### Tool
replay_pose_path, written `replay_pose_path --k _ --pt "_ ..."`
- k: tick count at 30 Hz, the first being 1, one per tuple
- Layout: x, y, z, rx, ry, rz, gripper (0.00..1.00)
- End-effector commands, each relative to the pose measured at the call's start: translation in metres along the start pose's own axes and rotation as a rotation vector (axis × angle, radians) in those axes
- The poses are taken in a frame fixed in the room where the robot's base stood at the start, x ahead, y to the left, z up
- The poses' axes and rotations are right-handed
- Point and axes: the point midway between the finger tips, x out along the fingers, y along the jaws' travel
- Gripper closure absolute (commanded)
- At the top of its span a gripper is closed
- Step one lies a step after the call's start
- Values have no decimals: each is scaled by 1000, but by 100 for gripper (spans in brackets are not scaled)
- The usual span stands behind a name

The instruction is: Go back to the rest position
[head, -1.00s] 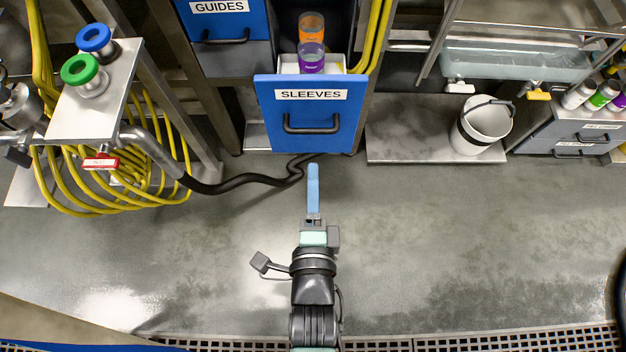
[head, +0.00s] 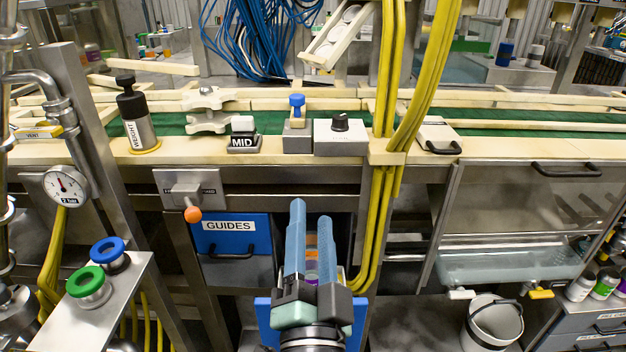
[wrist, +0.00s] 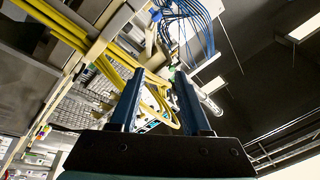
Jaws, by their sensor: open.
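My gripper (head: 311,240) is in the lower middle of the head view, its two blue fingers apart and pointing up the picture. Nothing is between the fingers. It hangs in front of the open SLEEVES drawer (head: 263,318), hiding most of the drawer's front and label. An orange and a purple sleeve show only in part between the fingers. In the wrist view the gripper (wrist: 160,95) shows both fingers standing apart and empty, facing the ceiling and yellow hoses.
The GUIDES drawer (head: 229,235) is shut, left of my gripper. Yellow hoses (head: 384,200) hang close on the right. A white bucket (head: 493,325) stands lower right.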

Motion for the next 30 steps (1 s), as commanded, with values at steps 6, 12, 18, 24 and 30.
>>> replay_pose_path --k 6,12,18,24,30 --pt "24 -121 -112 -389 221 -162 53" --pt "7 -196 -181 -656 402 -212 53" --pt "-7 -251 -232 -817 517 -216 53" --pt "6 -282 -261 -813 512 -216 53" --pt "23 -324 -299 -811 511 -217 53"
